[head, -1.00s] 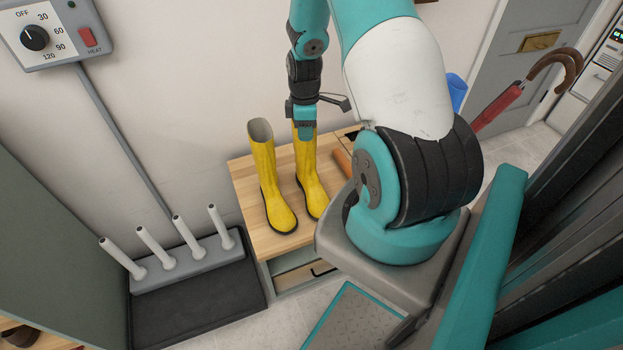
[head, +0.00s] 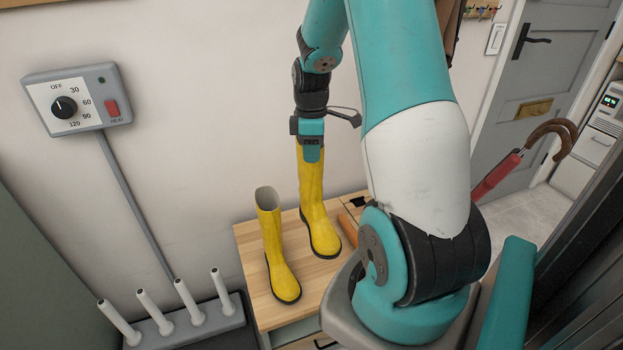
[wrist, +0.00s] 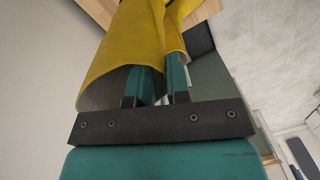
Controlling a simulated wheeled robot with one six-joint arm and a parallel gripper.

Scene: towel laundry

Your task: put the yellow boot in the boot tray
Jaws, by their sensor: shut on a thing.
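Two yellow boots with black soles show in the head view. My gripper (head: 312,152) is shut on the upper rim of the right yellow boot (head: 312,185) and holds it upright, apparently a little above the wooden bench. The other yellow boot (head: 272,240) stands upright on the bench to its left. In the wrist view, the held boot's shaft (wrist: 125,55) hangs from my gripper (wrist: 165,72), whose fingers pinch its wall; part of one finger is hidden by the boot. The boot tray cannot be made out in the present views.
The wooden bench (head: 262,300) stands against the wall. A grey rack with several white pegs (head: 175,325) is at the lower left, below a dial control box (head: 78,98). An orange-brown object (head: 347,228) lies right of the held boot. A red umbrella (head: 497,178) is at right.

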